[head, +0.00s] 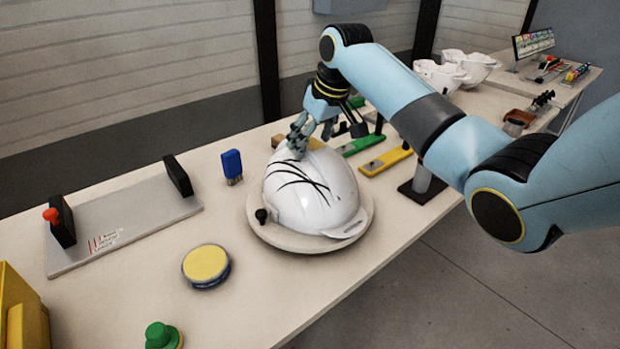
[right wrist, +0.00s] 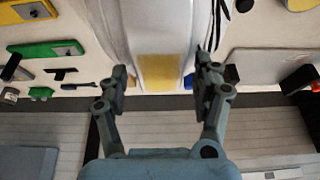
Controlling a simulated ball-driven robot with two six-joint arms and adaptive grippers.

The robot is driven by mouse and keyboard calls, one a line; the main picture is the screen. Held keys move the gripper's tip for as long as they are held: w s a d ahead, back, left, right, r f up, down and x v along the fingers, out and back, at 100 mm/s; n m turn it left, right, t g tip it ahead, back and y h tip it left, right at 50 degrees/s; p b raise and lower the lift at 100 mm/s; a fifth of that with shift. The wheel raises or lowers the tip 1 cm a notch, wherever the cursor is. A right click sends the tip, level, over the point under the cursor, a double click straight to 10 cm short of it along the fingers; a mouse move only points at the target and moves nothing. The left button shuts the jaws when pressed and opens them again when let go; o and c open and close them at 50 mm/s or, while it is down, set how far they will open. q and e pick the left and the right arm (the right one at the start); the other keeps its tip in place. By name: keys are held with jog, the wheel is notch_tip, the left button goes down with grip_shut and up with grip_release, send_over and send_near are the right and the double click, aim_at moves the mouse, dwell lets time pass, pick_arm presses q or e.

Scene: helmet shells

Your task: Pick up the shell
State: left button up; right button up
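The white helmet shell (head: 310,190) with black curved lines sits dome-up on a round pale stand (head: 285,238) on the bench. My right gripper (head: 304,140) is above the shell's far upper side, with its fingers pointing down at it. In the right wrist view the white shell (right wrist: 160,28) fills the space ahead, and a yellow patch shows between the fingers. There the right gripper (right wrist: 163,78) has its fingers spread wide apart, one at each side. Contact with the shell cannot be told. My left gripper is not in view.
A grey plate fixture (head: 125,220) with black posts lies at left. A blue item (head: 232,165) and a yellow-topped round tin (head: 206,265) stand near the shell. Green (head: 362,145) and yellow (head: 385,162) tools lie behind it. More white shells (head: 440,75) stand farther back.

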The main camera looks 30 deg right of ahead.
grip_shut()
jog(key=shift+r, duration=0.1)
dwell(0.3)
